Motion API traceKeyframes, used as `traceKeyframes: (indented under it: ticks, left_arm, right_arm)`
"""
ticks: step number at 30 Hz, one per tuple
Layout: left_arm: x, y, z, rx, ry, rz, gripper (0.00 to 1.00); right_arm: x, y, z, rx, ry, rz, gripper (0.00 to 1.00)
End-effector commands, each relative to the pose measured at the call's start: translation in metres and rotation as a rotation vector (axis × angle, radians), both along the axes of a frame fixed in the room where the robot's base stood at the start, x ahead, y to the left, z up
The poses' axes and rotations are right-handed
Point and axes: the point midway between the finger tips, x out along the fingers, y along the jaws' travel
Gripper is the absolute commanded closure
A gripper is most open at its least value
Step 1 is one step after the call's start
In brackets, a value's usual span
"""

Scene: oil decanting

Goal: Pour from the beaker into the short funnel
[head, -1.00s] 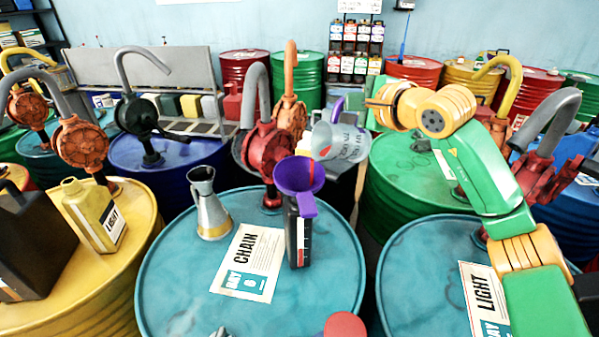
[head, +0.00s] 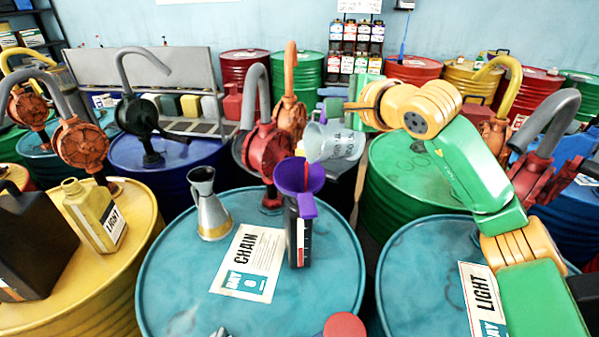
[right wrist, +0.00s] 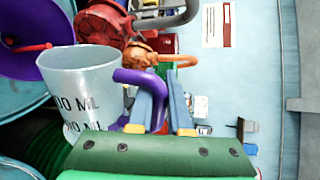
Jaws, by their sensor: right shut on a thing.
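The beaker (head: 340,142) is clear with dark volume marks and a purple handle. My right gripper (head: 340,106) is shut on that handle, which shows between the fingers (right wrist: 160,100) in the right wrist view. The beaker is tilted left, its mouth just above and right of the purple funnel (head: 298,177). A red stream (right wrist: 30,47) runs from the beaker's lip over the funnel in the right wrist view; a bit of red also shows above the funnel in the head view. The funnel sits on a dark bottle (head: 298,235).
The bottle stands on a teal drum (head: 180,270) beside a metal jug (head: 208,205) and a "CHAIN" sheet (head: 248,262). A red hand pump (head: 265,152) stands close behind the funnel. A green drum (head: 400,180) lies behind and right. A yellow bottle (head: 95,215) stands at left.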

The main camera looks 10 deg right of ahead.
Motion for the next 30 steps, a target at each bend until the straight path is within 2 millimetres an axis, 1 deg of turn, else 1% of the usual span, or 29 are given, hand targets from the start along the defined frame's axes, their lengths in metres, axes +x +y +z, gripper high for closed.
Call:
traceKeyframes:
  ticks: [23, 24, 25, 26, 27, 30]
  left_arm:
    - [0.000, 0.000, 0.002, 0.000, 0.000, 0.000, 1.00]
    - [0.000, 0.000, -0.001, 0.000, 0.000, 0.000, 1.00]
    - [0.000, 0.000, -0.005, -0.001, 0.000, 0.000, 1.00]
    - [0.000, 0.000, -0.006, -0.001, 0.000, 0.000, 1.00]
    - [0.000, 0.001, 0.005, 0.001, 0.001, 0.000, 1.00]
    - [0.000, 0.001, 0.001, 0.001, 0.000, 0.000, 1.00]
  right_arm:
    - [-0.003, 0.013, 0.005, -0.095, -0.025, 0.000, 1.00]
    - [-0.001, 0.004, -0.001, -0.033, -0.004, -0.005, 1.00]
    - [0.004, -0.018, -0.010, 0.065, 0.021, -0.016, 1.00]
    - [0.007, -0.035, -0.014, 0.151, 0.040, -0.017, 1.00]
    - [0.009, -0.039, -0.001, 0.246, 0.057, -0.010, 1.00]
    - [0.009, -0.039, -0.005, 0.283, 0.064, -0.002, 1.00]
